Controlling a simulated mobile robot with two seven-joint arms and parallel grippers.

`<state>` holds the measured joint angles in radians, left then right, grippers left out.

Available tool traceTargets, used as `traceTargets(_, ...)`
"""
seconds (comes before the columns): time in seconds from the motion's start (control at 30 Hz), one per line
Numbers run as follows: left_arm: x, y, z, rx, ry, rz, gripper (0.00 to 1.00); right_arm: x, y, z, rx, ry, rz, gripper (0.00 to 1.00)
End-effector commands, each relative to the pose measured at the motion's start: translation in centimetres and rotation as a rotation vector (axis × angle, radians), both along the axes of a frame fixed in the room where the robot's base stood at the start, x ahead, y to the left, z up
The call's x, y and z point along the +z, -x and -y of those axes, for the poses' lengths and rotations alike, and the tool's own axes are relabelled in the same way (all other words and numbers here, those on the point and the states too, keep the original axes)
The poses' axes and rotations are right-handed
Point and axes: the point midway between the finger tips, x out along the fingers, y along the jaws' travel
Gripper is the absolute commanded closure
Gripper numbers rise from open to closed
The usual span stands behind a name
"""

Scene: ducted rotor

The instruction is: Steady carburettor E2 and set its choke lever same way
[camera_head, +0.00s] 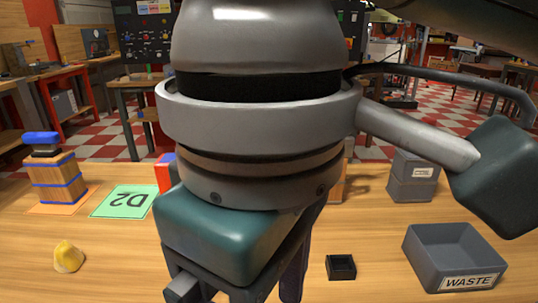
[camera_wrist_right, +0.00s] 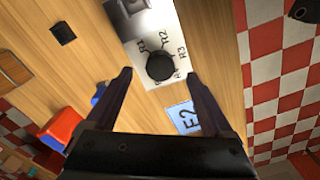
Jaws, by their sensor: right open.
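My right gripper (camera_wrist_right: 157,76) is open in the right wrist view, with its two dark fingers spread and nothing between the tips close up. Below it on the table is a light plate (camera_wrist_right: 148,42) marked R1, R2 and R3, with a round black part (camera_wrist_right: 160,67) on it. A blue E2 card (camera_wrist_right: 186,117) lies beside the plate, partly behind one finger. I cannot make out carburettor E2 or its choke lever. In the head view my own arm covers the middle of the table. My left gripper is not in view.
A green D2 card (camera_head: 122,201), a blue-topped wooden stack (camera_head: 55,172) and a yellow lump (camera_head: 68,257) are at the left. A small black tray (camera_head: 340,267), a grey WASTE bin (camera_head: 452,258) and a grey box (camera_head: 413,177) are at the right. A red-and-blue box (camera_wrist_right: 60,129) shows in the wrist view.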

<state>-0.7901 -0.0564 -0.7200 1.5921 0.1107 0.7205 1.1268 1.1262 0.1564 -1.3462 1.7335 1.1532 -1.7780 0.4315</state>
Motion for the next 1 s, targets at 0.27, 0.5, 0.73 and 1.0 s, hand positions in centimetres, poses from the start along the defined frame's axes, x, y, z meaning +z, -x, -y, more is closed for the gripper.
traceTargets(0.27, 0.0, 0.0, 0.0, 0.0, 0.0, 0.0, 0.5, -3.9, 0.0, 0.0, -0.001, -0.001, -0.002, 0.14)
traceTargets(0.5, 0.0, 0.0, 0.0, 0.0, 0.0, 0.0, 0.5, -4.6, 0.0, 0.0, 0.001, -0.003, 0.001, 0.14)
traceTargets(0.73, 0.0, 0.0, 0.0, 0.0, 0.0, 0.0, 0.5, -4.6, 0.0, 0.0, 0.001, -0.003, 0.001, 0.24)
traceTargets(1.0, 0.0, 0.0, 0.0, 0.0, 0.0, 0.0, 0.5, -4.5, 0.0, 0.0, 0.001, -0.003, 0.001, 0.54)
